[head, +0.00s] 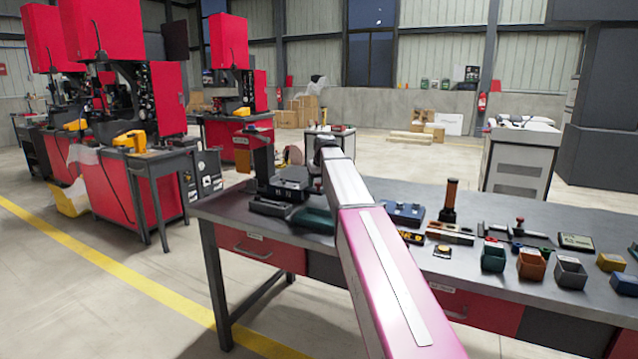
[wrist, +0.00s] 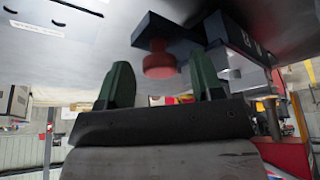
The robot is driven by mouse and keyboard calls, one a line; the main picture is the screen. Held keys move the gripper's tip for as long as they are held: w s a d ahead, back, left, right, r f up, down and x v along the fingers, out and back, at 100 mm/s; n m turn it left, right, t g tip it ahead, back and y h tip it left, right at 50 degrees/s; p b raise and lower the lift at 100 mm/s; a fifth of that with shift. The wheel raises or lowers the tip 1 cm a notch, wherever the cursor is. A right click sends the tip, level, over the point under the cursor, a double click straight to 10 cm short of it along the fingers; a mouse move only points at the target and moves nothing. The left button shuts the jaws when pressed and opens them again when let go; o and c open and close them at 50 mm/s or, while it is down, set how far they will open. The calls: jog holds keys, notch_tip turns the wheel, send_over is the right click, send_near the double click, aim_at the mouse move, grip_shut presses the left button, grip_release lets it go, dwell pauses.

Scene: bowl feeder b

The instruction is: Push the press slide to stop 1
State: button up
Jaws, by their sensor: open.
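The press (head: 262,157) is a dark upright frame at the left end of the workbench, with a dark block with white marks (head: 280,191) at its foot. In the wrist view, a red round knob (wrist: 160,66) on a dark block (wrist: 172,40) is likely the press slide's handle. My gripper (wrist: 162,58) is open, its two green fingers apart, with the knob appearing between them. I cannot tell whether either finger touches it. A larger dark body with white marks (wrist: 240,38) is beside it. In the head view, my arm hides the gripper and knob; the stop numbers are too small to read.
The workbench (head: 232,209) carries a blue box (head: 404,213), an orange-brown post (head: 450,198) and several small bins, including a green one (head: 493,257), right of my arm. A white cabinet (head: 520,160) stands behind. Floor is free left of the bench.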

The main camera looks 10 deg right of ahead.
jog(key=shift+c, duration=0.2)
grip_shut()
jog(key=w+a, duration=0.3)
jog(key=a, duration=0.1)
jog(key=w+a, duration=0.4)
jog(key=a, duration=0.1)
jog(key=w+a, duration=0.3)
jog(key=a, duration=0.2)
jog(key=shift+w+a, duration=0.15)
jog(key=shift+o, duration=0.2)
grip_release()
jog(key=v, duration=1)
jog(key=shift+s+r, duration=0.25)
jog(key=shift+r, duration=0.05)
